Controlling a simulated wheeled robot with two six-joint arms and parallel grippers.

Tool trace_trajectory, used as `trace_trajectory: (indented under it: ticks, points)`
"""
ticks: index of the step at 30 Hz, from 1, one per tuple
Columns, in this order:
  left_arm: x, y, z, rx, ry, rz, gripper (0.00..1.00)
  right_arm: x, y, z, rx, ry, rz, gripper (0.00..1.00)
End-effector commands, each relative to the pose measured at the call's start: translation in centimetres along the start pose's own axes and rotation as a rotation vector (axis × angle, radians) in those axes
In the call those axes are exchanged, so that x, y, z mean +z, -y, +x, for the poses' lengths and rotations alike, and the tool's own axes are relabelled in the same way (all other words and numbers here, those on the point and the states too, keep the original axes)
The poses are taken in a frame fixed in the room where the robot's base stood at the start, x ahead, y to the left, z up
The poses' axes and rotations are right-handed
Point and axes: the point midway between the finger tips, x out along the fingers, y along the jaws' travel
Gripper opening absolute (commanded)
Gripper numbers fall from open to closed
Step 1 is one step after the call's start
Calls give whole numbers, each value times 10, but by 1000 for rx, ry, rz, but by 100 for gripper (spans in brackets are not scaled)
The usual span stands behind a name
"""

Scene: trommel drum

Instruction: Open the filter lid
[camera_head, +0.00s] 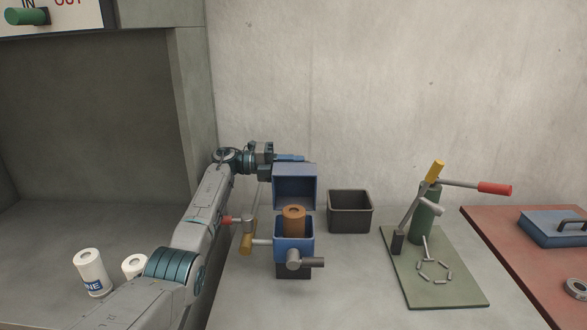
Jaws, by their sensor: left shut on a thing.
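The blue filter box (285,226) stands on the grey bench in the middle. Its lid (295,186) stands raised at the back, with its hollow inside facing me. A brown cylindrical cartridge with a hole in its top (293,217) sits in the open box. My left arm reaches in from the lower left. My left gripper (284,158) is at the top edge of the raised lid and is shut on the lid. The exact contact behind the lid's edge is hard to see. My right gripper is not in view.
Left of the box is a pipe with a red-handled valve (236,220). A black bin (350,212) stands to the right. Farther right are a green plate (445,290) with a lever pump and a red board (520,240). White canisters (91,271) stand at left.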

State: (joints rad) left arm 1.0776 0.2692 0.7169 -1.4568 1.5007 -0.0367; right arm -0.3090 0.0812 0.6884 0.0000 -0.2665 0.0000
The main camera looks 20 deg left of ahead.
Motion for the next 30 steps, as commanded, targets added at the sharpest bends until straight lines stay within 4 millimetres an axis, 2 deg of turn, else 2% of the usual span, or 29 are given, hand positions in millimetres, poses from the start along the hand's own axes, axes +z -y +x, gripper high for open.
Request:
trace_trajectory:
  ticks: [2,6,11,24,25,27,30]
  points:
    - [2,-7,0,-1,1,-35,0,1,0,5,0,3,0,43]
    - [4,-12,0,0,1,-79,0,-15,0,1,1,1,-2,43]
    - [6,-16,0,1,1,-106,0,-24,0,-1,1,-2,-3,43]
    - [5,-17,0,2,0,-115,0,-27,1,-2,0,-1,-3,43]
    - [5,-17,0,2,0,-115,18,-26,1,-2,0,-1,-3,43]
    - [5,-17,0,2,0,-115,32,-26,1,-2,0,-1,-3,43]
    - [6,-16,0,2,0,-114,34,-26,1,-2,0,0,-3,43]
